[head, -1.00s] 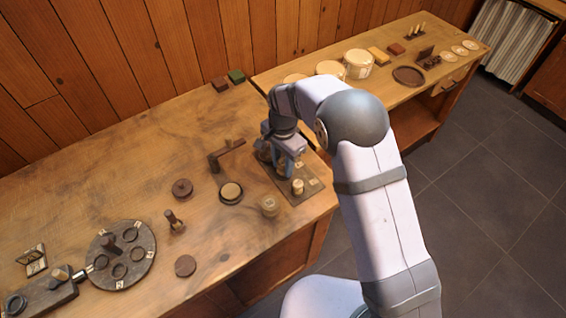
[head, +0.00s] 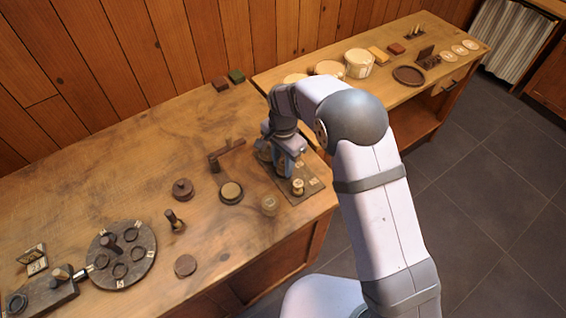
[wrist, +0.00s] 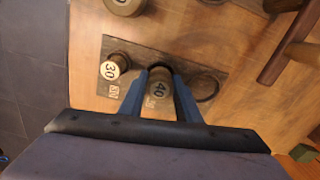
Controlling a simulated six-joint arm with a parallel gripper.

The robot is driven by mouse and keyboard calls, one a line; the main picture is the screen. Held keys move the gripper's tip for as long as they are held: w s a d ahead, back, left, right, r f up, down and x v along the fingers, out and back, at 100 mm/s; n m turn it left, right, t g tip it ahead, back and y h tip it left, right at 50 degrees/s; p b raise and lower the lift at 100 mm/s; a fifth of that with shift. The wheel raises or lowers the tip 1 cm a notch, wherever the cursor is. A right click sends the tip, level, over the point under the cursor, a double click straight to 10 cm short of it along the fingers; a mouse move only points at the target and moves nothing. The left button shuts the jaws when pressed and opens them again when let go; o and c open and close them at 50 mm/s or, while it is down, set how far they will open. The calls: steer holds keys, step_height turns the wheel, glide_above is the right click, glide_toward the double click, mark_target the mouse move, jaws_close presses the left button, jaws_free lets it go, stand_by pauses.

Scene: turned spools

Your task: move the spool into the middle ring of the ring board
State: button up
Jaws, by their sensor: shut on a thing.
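A dark round dish (head: 231,192) and a wooden bracket (head: 225,156) lie to the left. A round dark board with rings (head: 144,240) is further left. The back middle of the table is clear.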

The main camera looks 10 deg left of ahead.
steer(key=shift+f, duration=0.55)
stand_by(1.4)
steer(key=o, duration=1.1)
steer(key=shift+r, duration=0.15)
steer(key=shift+r+p, duration=2.95)
steer(key=shift+r, duration=1.15)
